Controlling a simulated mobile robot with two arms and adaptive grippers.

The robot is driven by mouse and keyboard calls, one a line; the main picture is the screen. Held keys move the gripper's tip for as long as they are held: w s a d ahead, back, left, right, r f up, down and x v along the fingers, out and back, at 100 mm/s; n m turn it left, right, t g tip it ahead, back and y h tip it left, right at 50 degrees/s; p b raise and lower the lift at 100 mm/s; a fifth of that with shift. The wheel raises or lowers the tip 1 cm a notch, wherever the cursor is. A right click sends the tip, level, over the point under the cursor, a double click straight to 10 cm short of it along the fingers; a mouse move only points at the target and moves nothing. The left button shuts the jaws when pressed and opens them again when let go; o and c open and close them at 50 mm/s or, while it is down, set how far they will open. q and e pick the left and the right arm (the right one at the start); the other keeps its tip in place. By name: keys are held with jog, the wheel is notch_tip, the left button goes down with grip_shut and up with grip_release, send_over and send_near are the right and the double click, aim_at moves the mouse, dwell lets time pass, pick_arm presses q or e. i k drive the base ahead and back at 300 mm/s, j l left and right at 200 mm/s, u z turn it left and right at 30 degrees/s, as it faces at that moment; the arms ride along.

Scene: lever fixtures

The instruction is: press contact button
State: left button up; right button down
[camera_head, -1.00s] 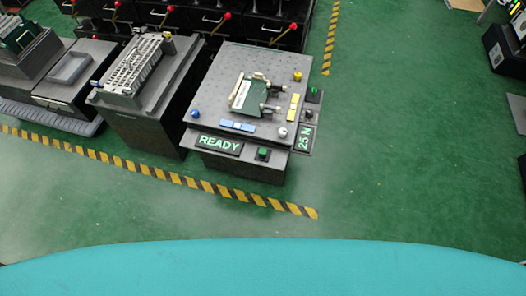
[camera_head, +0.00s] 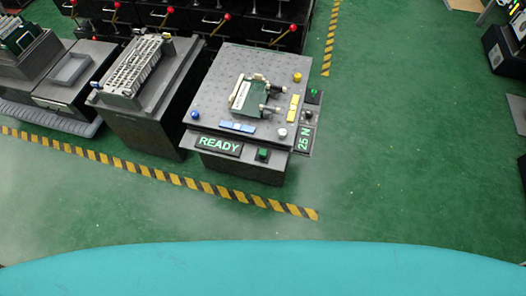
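A dark grey test fixture (camera_head: 210,110) stands on the floor near the middle of the view. A green square button (camera_head: 263,154) sits on its front face, right of a lit "READY" display (camera_head: 219,146). A second small green button (camera_head: 314,96) sits on its right side panel, above a dark knob (camera_head: 308,114) and a "25 N" display (camera_head: 305,138). I cannot tell which button is the contact button. A green board (camera_head: 252,102) with a white label lies on the fixture top, with dark connectors at its right. Neither gripper is in view.
A black-and-yellow floor stripe (camera_head: 160,175) runs in front of the fixtures. A grey fixture with a white ribbed tray (camera_head: 132,72) stands to the left. Black cabinets with red-knobbed levers (camera_head: 275,30) stand behind. The green floor (camera_head: 410,150) to the right is clear.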

aim_at(262, 153)
jog(key=i+j+z, duration=0.1)
jog(key=z, duration=0.3)
jog(key=j+z, duration=0.25)
jog(key=z, duration=0.15)
jog(key=i+j+z, duration=0.1)
jog(key=j, duration=0.55)
jog(key=i+j+z, duration=0.15)
jog(key=j, duration=0.55)
jog(key=j+z, duration=0.1)
jog(key=j, duration=0.55)
